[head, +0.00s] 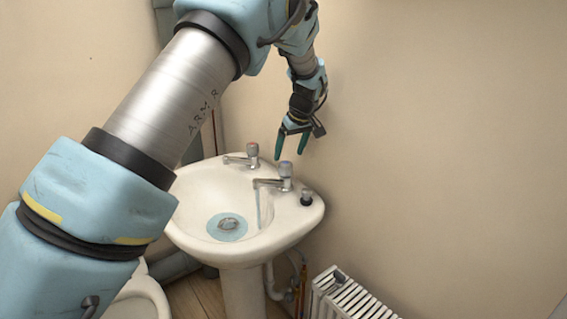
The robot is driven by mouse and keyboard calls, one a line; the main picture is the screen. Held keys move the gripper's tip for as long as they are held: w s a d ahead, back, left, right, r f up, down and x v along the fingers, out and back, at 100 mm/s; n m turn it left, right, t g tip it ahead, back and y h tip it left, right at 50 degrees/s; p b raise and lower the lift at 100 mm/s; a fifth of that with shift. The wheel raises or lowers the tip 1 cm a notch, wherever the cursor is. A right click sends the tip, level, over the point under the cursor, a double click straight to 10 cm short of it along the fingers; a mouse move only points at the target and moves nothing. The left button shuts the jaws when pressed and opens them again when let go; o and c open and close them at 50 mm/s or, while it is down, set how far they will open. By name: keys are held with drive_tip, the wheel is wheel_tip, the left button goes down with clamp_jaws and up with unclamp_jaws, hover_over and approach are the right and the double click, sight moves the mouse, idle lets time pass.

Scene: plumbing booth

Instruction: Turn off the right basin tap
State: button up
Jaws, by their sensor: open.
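The right basin tap (284,179) stands on the back right of the white basin (293,229). It has a chrome body and a greyish-blue knob on top. A stream of water (258,208) falls from its spout into the bowl. The left basin tap (250,155) has a reddish-brown knob, and no water shows at its spout. My gripper (290,153) points down with its two green fingers apart and empty. In the picture it is just above the right tap's knob and appears clear of it.
A small dark-topped plug or stopper (306,198) sits on the basin's right rim. A white radiator (348,297) stands at lower right. A white toilet or bowl (139,298) shows at lower left, partly hidden by my arm. The beige wall (450,140) at right is bare.

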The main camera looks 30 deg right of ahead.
sight(286, 163)
drive_tip(key=shift+p+x, duration=0.7)
drive_tip(key=shift+x, duration=2.5)
drive_tip(key=c, duration=1.4)
